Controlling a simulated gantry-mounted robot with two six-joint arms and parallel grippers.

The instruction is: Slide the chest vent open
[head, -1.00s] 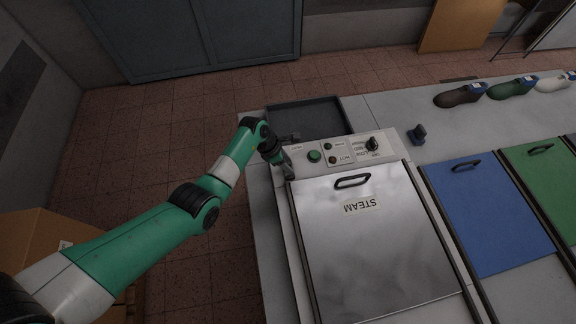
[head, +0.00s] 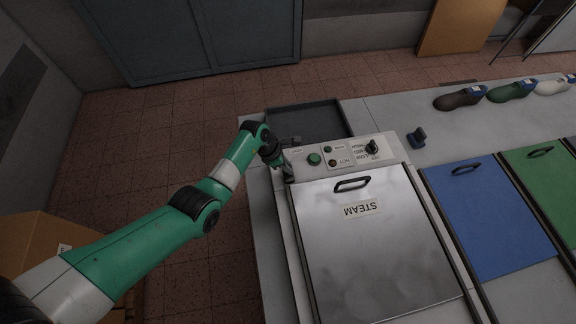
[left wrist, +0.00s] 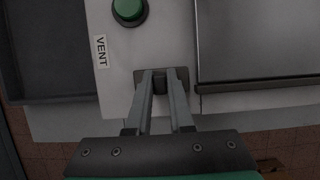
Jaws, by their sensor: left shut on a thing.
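The steam chest (head: 380,255) has a shut metal lid with a handle and a STEAM label. A pale control panel runs along its far edge, with a VENT label (left wrist: 101,51) at one end. In the left wrist view, a small dark vent slide (left wrist: 184,78) sits on the panel between a green button and the lid. My left gripper (left wrist: 162,76) is shut on the vent slide, its fingertips partly covering it. In the head view my left gripper (head: 286,170) is at the panel's left end and hides the slide. My right gripper is not in view.
A green button (head: 314,159), smaller lamps and a dark dial (head: 371,147) are on the panel. A dark tray (head: 306,121) lies behind it. Blue (head: 487,215) and green (head: 545,180) lids stand at right. Shoes on lasts (head: 511,92) stand at the back right.

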